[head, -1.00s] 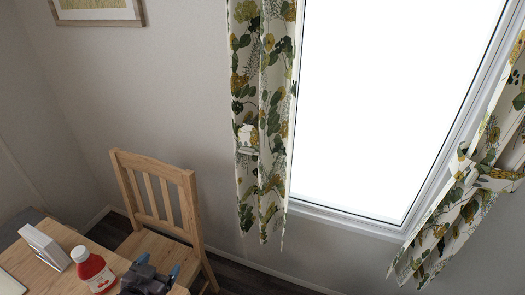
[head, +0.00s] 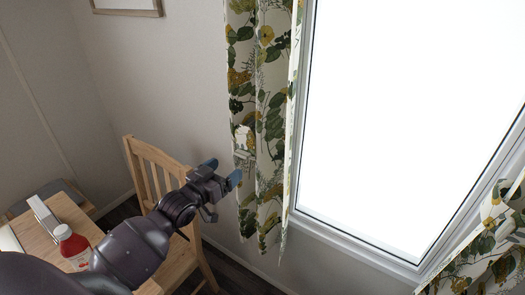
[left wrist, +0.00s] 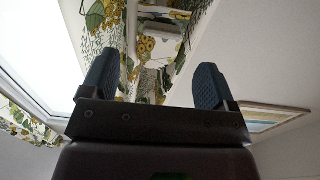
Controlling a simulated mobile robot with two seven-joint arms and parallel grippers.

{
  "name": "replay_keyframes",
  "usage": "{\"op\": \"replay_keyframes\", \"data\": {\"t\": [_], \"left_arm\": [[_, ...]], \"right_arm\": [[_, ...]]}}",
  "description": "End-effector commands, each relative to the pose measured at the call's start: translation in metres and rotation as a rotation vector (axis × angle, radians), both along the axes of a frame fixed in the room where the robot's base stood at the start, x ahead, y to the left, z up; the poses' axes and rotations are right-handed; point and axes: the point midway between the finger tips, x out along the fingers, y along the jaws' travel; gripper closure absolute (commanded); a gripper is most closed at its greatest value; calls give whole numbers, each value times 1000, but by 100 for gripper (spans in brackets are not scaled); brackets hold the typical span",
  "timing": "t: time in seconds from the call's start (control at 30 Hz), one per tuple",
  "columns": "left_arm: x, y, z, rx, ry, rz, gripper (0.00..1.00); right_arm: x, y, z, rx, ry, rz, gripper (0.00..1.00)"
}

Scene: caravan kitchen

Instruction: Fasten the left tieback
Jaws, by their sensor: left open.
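The left curtain (head: 268,120), with green and yellow leaves, hangs loose at the window's left edge. A small pale piece, seemingly the left tieback (head: 243,140), shows at its left edge; its exact form is hard to tell. My left gripper (head: 224,170) is open, its blue fingertips just left of the curtain and slightly below this piece. In the left wrist view, my left gripper's two fingers (left wrist: 155,86) are apart, with the curtain (left wrist: 145,50) beyond them and a pale fitting (left wrist: 160,22) above the gap. My right gripper is not in view.
A wooden chair (head: 150,158) and a table (head: 85,212) with a red bottle (head: 74,245) and a white holder (head: 44,215) stand at lower left, under my left arm. The right curtain (head: 490,245) is gathered aside at lower right. A picture frame hangs on the wall (head: 128,8).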

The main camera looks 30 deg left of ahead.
Motion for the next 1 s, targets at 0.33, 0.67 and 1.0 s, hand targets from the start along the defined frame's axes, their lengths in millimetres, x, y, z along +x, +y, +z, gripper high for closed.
{"op": "replay_keyframes", "data": {"t": [0.33,0.67,1.0], "left_arm": [[37,-3,1,-8,-1,0,19],[88,-7,0,-7,1,0,19],[107,-9,-1,-7,2,0,19]], "right_arm": [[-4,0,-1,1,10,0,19],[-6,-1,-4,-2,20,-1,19],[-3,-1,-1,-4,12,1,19]]}}
